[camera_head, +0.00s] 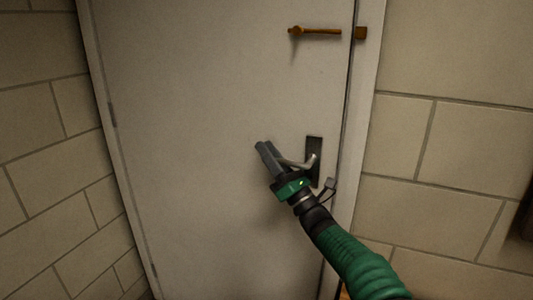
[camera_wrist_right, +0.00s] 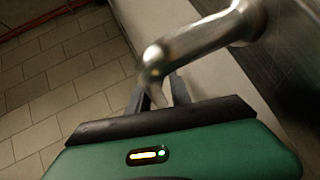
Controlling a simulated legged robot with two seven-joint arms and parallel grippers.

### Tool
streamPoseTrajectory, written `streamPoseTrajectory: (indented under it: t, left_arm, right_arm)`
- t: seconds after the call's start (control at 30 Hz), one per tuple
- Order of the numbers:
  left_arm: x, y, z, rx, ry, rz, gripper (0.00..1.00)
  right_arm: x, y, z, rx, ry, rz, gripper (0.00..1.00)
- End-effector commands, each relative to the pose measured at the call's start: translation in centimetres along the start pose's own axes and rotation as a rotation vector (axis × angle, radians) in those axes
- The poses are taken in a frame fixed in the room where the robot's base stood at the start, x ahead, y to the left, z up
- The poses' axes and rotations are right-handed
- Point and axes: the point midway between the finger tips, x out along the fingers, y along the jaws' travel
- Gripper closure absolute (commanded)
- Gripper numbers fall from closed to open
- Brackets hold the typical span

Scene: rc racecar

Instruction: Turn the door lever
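A white door (camera_head: 200,120) fills the middle of the head view. Its metal lever (camera_head: 300,163) sticks out to the left from a dark plate (camera_head: 314,148) near the door's right edge. My right gripper (camera_head: 266,152) is at the lever's free end, with the fingers pointing up and left. In the right wrist view the lever (camera_wrist_right: 205,45) comes in from the upper right, and its bent tip lies over the gap between my two fingers (camera_wrist_right: 160,92). The fingers are apart. Whether they touch the lever I cannot tell. My left gripper is not in view.
An orange-brown latch bar (camera_head: 315,31) sits high on the door, with a matching piece (camera_head: 361,33) on the frame. Block walls (camera_head: 455,140) stand on both sides. A tiled surface (camera_wrist_right: 60,75) shows at the left of the wrist view.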

Motion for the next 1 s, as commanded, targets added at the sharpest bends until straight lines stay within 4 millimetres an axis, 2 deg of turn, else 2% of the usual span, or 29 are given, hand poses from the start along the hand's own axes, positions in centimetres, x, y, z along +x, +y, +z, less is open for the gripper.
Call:
streamPoseTrajectory:
  t: [0.07, 0.33, 0.47, 0.57, 0.9, 1.0]
  left_arm:
    - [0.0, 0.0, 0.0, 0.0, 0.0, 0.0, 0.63]
    - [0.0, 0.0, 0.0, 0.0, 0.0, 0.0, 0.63]
    - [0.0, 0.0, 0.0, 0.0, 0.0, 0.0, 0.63]
    - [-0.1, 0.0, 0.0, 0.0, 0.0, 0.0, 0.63]
    - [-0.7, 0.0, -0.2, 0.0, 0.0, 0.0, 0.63]
    - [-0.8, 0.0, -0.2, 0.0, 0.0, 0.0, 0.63]
  right_arm:
    - [0.0, 0.1, 0.0, 0.0, 0.0, 0.001, 0.64]
    - [0.1, 0.2, -0.1, -0.001, 0.001, 0.003, 0.64]
    - [-0.8, 0.1, -0.1, -0.001, 0.002, 0.001, 0.64]
    - [-2.8, 0.1, -0.1, 0.0, 0.003, -0.001, 0.64]
    - [-12.6, -0.1, -0.1, -0.001, 0.003, -0.004, 0.64]
    - [-14.8, -0.1, -0.1, 0.001, 0.002, -0.002, 0.64]
